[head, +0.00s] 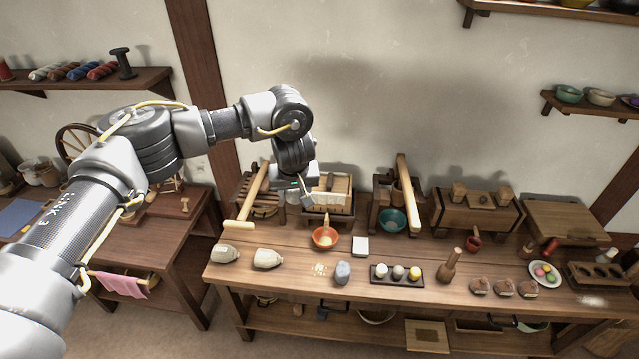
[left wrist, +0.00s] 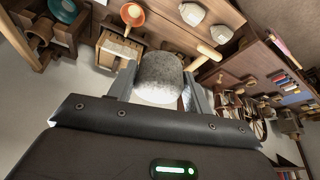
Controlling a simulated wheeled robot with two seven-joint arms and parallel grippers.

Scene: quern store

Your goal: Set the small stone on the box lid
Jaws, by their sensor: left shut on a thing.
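My left gripper (head: 302,194) is shut on a grey speckled stone (left wrist: 160,72), raised above the back of the bench. In the left wrist view the stone sits between the two fingers, its near end pale. In the head view the stone is mostly hidden by the gripper. A wooden box (head: 339,205) with a pale slatted top is just behind and right of the gripper. It also shows in the left wrist view (left wrist: 112,48), beside the left finger. A larger chest (head: 462,221) with wooden blocks on its lid stands further right. My right gripper is not in view.
A wooden frame with a teal bowl (head: 391,220) stands right of the box.

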